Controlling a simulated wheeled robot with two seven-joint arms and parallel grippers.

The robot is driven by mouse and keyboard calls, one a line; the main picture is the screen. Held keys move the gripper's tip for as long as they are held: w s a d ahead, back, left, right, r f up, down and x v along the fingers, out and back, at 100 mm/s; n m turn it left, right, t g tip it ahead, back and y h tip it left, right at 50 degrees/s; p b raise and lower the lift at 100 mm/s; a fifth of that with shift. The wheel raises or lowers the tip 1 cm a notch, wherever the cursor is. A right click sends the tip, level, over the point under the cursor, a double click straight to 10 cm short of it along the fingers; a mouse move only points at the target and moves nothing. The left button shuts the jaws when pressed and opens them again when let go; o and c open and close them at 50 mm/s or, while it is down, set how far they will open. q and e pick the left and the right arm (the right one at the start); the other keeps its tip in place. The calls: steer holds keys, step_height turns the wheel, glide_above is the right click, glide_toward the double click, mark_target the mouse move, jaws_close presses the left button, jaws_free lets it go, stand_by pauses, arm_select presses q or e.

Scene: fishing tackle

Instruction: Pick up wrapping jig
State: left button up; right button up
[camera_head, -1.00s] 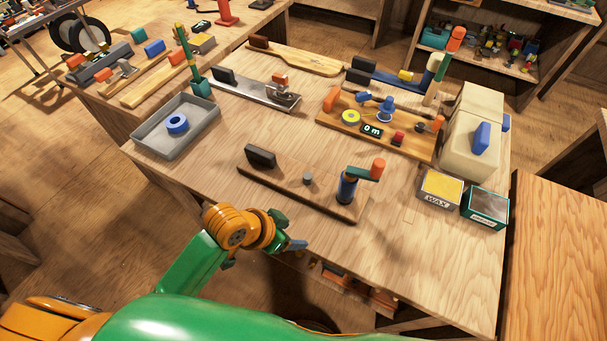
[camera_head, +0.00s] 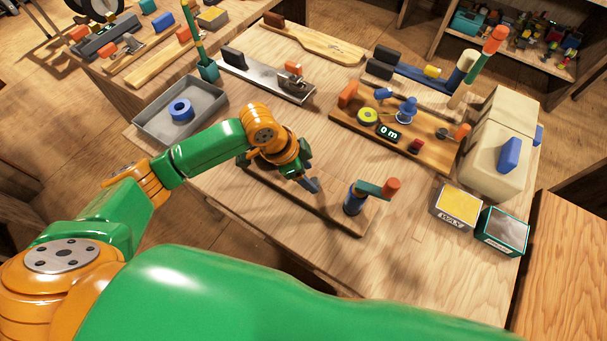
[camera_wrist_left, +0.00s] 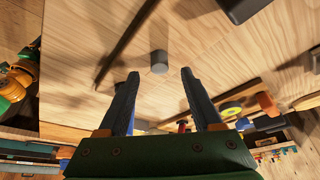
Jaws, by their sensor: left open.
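The near wooden board (camera_head: 334,214), which I take to be the wrapping jig, lies on the workbench. It carries a blue post (camera_head: 352,199) with a green arm and an orange knob (camera_head: 391,186). My left gripper (camera_head: 312,182) is over the middle of this board, open and empty. In the left wrist view, a short grey peg (camera_wrist_left: 159,62) shows between and just beyond the tips of the open left gripper (camera_wrist_left: 160,76), apart from both fingers. A black block (camera_wrist_left: 240,8) is at the top of that view. My left arm hides the peg and black block in the head view.
A grey tray (camera_head: 146,126) with a blue ring (camera_head: 181,109) stands to the left. Behind are a metal-topped board (camera_head: 262,80) and a board with a meter (camera_head: 389,132). Wax (camera_head: 458,205) and a green tin (camera_head: 502,231) stand right. The bench front is clear.

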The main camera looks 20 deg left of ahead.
mark_target(315, 181)
arm_select(q)
steer(key=x, duration=0.2)
steer(key=shift+s+d+f, duration=0.1)
steer(key=shift+d+f, duration=0.05)
steer(key=shift+f, duration=0.2)
steer(key=shift+w+f, duration=0.25)
jaws_close()
steer(key=shift+r, duration=0.1)
stand_by(0.7)
